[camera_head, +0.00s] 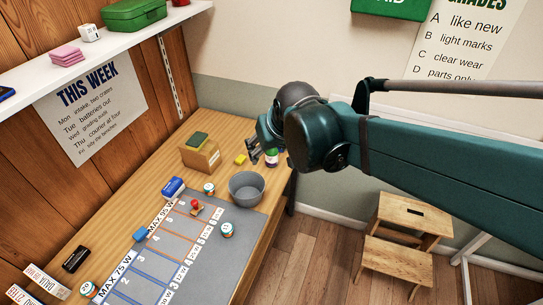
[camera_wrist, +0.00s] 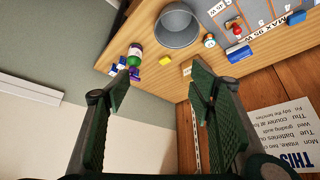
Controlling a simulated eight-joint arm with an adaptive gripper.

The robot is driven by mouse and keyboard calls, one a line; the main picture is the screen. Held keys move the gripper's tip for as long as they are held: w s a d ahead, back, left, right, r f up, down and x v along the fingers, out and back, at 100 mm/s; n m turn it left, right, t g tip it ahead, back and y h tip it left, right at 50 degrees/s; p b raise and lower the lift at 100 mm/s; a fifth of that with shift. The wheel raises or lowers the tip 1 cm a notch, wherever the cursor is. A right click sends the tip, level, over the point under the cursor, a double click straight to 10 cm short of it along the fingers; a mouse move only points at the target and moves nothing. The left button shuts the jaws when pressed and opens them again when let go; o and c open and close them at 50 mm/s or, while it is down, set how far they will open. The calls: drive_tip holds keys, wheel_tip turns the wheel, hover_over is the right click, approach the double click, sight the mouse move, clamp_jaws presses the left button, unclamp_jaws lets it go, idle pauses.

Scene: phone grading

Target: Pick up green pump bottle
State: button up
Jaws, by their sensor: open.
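A small green bottle (camera_head: 271,158) with a pale band stands near the far right end of the wooden table, partly behind my gripper. It also shows in the wrist view (camera_wrist: 134,52), up and left of the gap between the fingers; its pump top is not clear to see. My gripper (camera_head: 262,142) is beside and above the bottle in the head view. In the wrist view the two green-padded fingers (camera_wrist: 158,82) are spread wide with nothing between them.
A grey bowl (camera_head: 246,188) stands close in front of the bottle. A yellow block (camera_head: 240,159) lies to its left, with a cardboard box (camera_head: 201,157) beyond. Small purple pieces (camera_wrist: 135,73) lie by the bottle near the table's edge. A wooden step stool (camera_head: 402,240) stands on the floor.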

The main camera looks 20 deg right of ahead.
drive_tip(key=w+d+f+m+g, duration=0.1)
drive_tip(key=w+d+f, duration=0.25)
drive_tip(key=w, duration=0.35)
drive_tip(key=w+d+f, duration=0.2)
drive_tip(key=w+f, duration=0.3)
drive_tip(key=w, duration=0.2)
drive_tip(key=g, duration=0.1)
approach(273, 151)
drive_tip(key=w+x, duration=0.1)
drive_tip(key=x, duration=0.4)
drive_tip(key=shift+f+m+h, duration=0.3)
drive_tip(key=shift+f, duration=0.05)
drive_tip(key=shift+b+x, duration=0.3)
drive_tip(key=shift+x, duration=0.95)
drive_tip(key=shift+f, duration=0.1)
drive_tip(key=shift+b+x, duration=0.35)
drive_tip(key=shift+x, duration=2.15)
drive_tip(key=shift+w+a, duration=0.1)
drive_tip(key=shift+a, duration=0.05)
drive_tip(key=shift+c, duration=0.7)
